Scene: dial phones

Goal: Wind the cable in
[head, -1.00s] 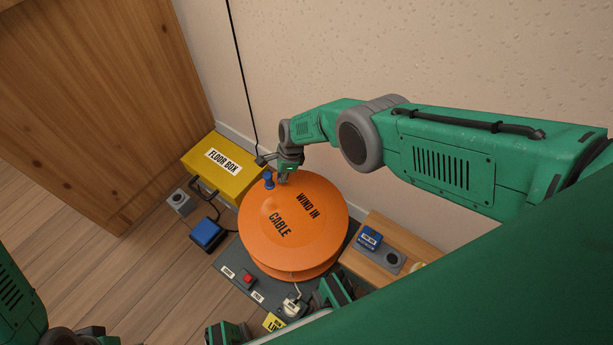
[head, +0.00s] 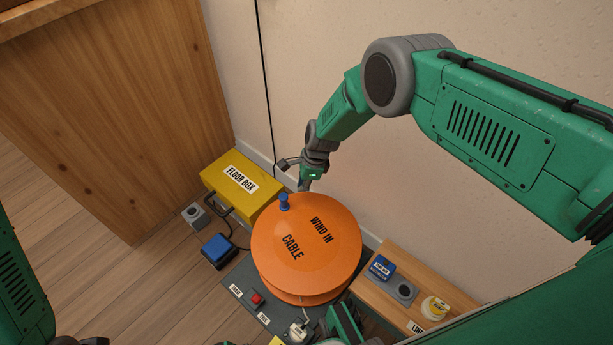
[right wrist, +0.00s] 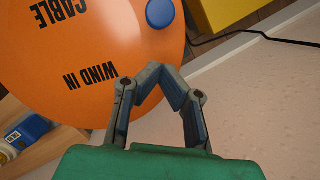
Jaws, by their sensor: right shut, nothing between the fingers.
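The orange cable reel (head: 300,265), lettered "WIND IN" and "CABLE", lies flat on a dark base. Its blue knob (head: 284,202) stands near the rim at the upper left. In the right wrist view the reel (right wrist: 85,60) fills the upper left and the knob (right wrist: 160,13) is at its edge. My right gripper (head: 304,186) is behind the rim, to the right of the knob and apart from it. Its fingers (right wrist: 163,72) meet at the tips with nothing between them.
A yellow floor box (head: 232,183) with a handle stands behind left. A wooden shelf (head: 395,314) with small items is at right. The wall rises close behind the reel.

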